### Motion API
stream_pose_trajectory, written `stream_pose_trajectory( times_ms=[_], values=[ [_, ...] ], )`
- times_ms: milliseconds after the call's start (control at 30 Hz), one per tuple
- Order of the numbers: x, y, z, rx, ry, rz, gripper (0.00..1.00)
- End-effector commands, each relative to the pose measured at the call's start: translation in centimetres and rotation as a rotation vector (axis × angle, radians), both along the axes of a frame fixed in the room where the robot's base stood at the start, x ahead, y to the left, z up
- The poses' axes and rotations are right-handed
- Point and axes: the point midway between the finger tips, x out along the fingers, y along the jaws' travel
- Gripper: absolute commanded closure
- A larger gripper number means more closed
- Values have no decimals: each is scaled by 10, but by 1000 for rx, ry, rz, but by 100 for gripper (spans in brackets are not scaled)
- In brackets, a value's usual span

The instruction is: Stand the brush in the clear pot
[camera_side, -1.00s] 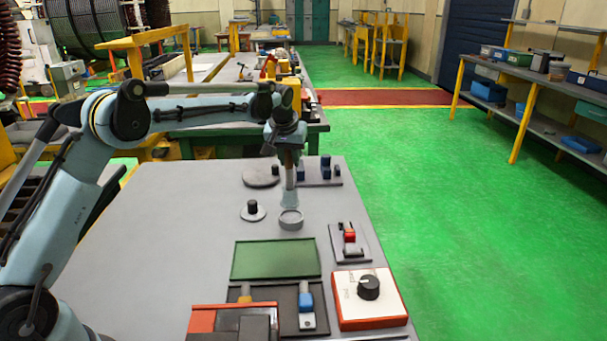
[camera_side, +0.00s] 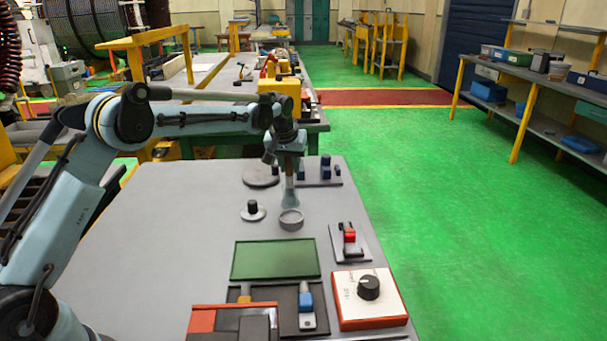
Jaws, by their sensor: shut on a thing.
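The pot (camera_side: 291,220) is a small, round, pale grey, see-through-looking cup standing on the grey table. My gripper (camera_side: 289,172) points down above it, shut on the brush (camera_side: 290,197). The brush hangs roughly upright, with a pale, widening lower end just behind or over the pot's back rim. I cannot tell whether its tip is inside the pot or behind it. The gripper's fingers are small and partly hidden by the wrist.
On the grey table (camera_side: 170,230), a black-knobbed disc (camera_side: 252,211) lies left of the pot. A grey round plate (camera_side: 261,176) and blue blocks (camera_side: 326,170) stand behind. A red switch (camera_side: 349,238), green panel (camera_side: 275,259) and dial box (camera_side: 368,296) lie in front. The table's left is clear.

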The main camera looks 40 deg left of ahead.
Motion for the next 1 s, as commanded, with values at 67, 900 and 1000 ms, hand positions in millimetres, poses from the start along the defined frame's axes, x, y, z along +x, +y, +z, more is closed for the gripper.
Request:
stream_pose_trajectory(
  times_ms=[67, 900, 1000],
  values=[
    [0, 0, 0, 0, 0, 0, 100],
    [0, 0, -1, 0, 0, 0, 39],
    [0, 0, -1, 0, 0, 0, 31]
  ],
)
